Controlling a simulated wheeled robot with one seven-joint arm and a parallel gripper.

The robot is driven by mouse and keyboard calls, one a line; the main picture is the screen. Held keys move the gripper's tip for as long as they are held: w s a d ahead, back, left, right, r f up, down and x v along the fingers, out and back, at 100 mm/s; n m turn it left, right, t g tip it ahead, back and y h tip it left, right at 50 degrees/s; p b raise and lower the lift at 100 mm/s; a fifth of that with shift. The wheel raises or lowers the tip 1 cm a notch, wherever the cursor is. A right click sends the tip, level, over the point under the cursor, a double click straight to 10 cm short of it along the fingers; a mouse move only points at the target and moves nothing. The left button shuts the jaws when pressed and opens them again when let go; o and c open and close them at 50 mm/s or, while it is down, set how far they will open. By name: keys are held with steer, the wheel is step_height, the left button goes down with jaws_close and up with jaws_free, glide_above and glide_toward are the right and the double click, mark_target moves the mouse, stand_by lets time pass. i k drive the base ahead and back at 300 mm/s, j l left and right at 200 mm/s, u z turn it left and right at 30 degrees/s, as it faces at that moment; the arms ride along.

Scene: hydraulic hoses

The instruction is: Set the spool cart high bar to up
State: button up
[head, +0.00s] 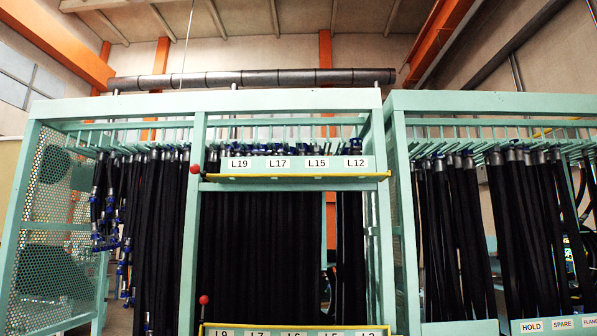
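A mint-green frame (197,225) stands in the middle, facing me. A yellow bar (345,178) runs level across its upper part, under a pale strip with labels L19, L17, L15 and L12. A red ball knob (195,169) sits at this bar's left end. A second yellow bar (203,328) crosses lower down at the picture's bottom edge, with a red knob (204,299) above its left end. No spools show clearly behind the hoses. My gripper is not in view.
Black hoses (260,250) hang densely behind the bars, with more hoses (160,230) on the left. A green rack (490,103) with hoses stands close on the right. A perforated panel (60,185) closes the left side. The floor is hidden.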

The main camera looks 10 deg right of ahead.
mark_target(195, 169)
steer(key=u, duration=0.55)
steer(key=i+l+u, duration=0.5)
steer(key=u, duration=0.2)
steer(key=i+l+u, duration=0.15)
steer(key=l+u, duration=0.25)
steer(key=l, duration=0.15)
